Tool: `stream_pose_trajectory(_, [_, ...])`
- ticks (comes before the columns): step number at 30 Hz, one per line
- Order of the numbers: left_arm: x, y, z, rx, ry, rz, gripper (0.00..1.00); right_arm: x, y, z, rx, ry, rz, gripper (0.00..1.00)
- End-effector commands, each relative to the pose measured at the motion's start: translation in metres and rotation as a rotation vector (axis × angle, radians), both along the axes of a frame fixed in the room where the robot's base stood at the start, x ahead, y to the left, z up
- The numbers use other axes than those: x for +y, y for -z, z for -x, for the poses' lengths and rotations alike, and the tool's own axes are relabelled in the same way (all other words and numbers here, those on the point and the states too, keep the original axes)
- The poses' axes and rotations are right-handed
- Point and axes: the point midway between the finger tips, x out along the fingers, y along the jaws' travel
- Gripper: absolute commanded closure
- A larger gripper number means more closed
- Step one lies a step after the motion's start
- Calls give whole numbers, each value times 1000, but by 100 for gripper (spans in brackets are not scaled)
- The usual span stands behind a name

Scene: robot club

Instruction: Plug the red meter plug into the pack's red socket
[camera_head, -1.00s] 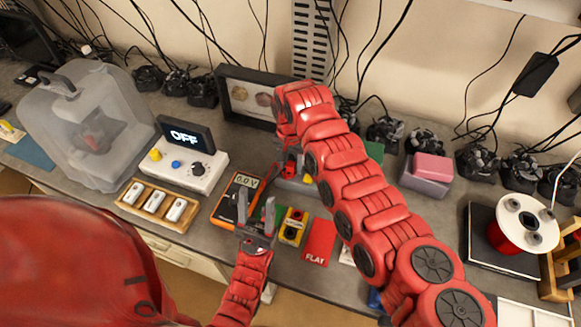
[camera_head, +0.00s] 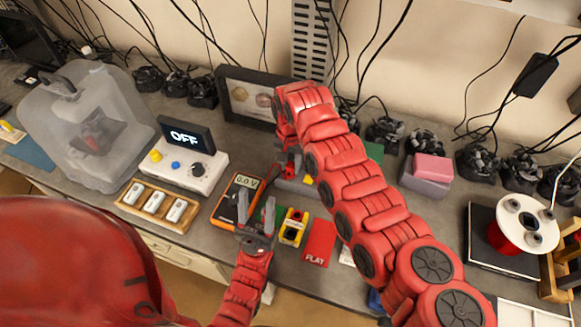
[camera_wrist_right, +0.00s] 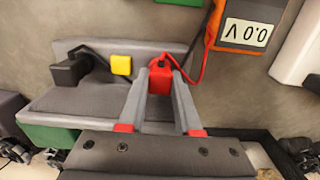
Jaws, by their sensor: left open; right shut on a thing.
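The red meter plug (camera_wrist_right: 159,80) is between the fingers of my right gripper (camera_wrist_right: 162,66), which is shut on it. A red lead loops from it to the orange meter (camera_wrist_right: 212,35), which reads 0.0 V. In the head view the meter (camera_head: 230,212) lies on the bench, left of the yellow pack (camera_head: 291,232). The pack shows small red and dark spots on top; its red socket is not clear. My right gripper (camera_head: 290,166) is behind the pack, by a grey stand, partly hidden by my arm. My left gripper (camera_head: 257,212) is open over the meter's front right part.
The grey stand (camera_wrist_right: 85,104) holds a yellow block (camera_wrist_right: 121,65) and a black piece (camera_wrist_right: 68,73). A red FLAT card (camera_head: 319,242) lies right of the pack. A power supply reading OFF (camera_head: 190,165) and a wooden tray (camera_head: 134,208) stand left.

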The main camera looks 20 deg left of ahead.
Motion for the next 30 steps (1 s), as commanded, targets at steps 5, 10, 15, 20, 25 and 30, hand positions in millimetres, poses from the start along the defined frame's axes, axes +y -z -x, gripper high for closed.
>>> stream_pose_trajectory(5, [0, 0, 0, 0, 0, 0, 50, 0, -1, 0, 0, 0, 0, 100])
stream_pose_trajectory(10, [0, -1, 0, 0, 0, 0, 50, 0, -5, 0, -1, 0, 0, 100])
stream_pose_trajectory(15, [0, -2, 0, 0, 0, 0, 50, 0, -9, 0, 0, 0, 0, 100])
stream_pose_trajectory(20, [0, -2, 0, 0, 0, 0, 50, 0, -12, 0, 1, 0, 1, 100])
stream_pose_trajectory(25, [0, -3, 0, 0, 0, 0, 50, 0, -16, 0, 1, 0, 1, 100])
stream_pose_trajectory(30, [0, -4, 0, 0, 0, 0, 50, 0, -20, 0, 0, 0, 0, 100])
